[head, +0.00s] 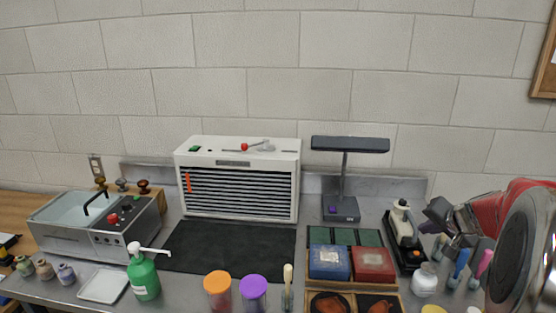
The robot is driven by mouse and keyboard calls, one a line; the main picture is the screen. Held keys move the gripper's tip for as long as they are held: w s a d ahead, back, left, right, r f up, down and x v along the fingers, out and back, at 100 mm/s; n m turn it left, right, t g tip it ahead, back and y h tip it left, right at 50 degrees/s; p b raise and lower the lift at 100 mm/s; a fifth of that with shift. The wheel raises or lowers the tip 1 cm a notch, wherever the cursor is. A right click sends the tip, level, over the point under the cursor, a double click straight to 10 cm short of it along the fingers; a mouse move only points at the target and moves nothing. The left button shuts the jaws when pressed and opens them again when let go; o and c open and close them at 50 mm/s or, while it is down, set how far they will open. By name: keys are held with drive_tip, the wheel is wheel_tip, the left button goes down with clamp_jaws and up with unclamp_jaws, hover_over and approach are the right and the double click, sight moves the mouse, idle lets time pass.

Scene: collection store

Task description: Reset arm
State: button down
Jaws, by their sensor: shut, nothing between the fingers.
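My arm enters at the right edge, with a red link and a large dark round joint close to the camera. My gripper (441,221) is at the right, over the metal bench (190,285) and just right of a small black-and-white device (402,232). The fingers look shut and I see nothing held. Part of the wrist and the bench behind it are hidden by my arm.
A white louvred cabinet (240,180), a dark lamp (349,150) and a lidded bath (85,225) stand along the wall. Small bottles, a white jar (425,280) and brushes crowd below my gripper. A black mat (230,247) lies clear at centre-left.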

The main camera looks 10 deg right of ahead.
drive_tip(key=s+a+f+n+g+y, duration=0.1)
drive_tip(key=s+a+f+g, duration=0.1)
drive_tip(key=s+a, duration=0.4)
drive_tip(key=s+a+f+n+g+y, duration=0.1)
drive_tip(key=s+a+f+g, duration=0.15)
drive_tip(key=a, duration=0.65)
drive_tip(key=s+a+r+n, duration=0.3)
drive_tip(key=s+a, duration=0.4)
drive_tip(key=a, duration=0.3)
drive_tip(key=s+a+r+n+t, duration=0.1)
drive_tip(key=s+a+r+n, duration=0.2)
drive_tip(key=s+a+n, duration=0.3)
drive_tip(key=s+a, duration=0.1)
drive_tip(key=a, duration=0.4)
drive_tip(key=shift+s+a+r, duration=0.3)
drive_tip(key=shift+s+r, duration=0.05)
drive_tip(key=shift+s, duration=0.05)
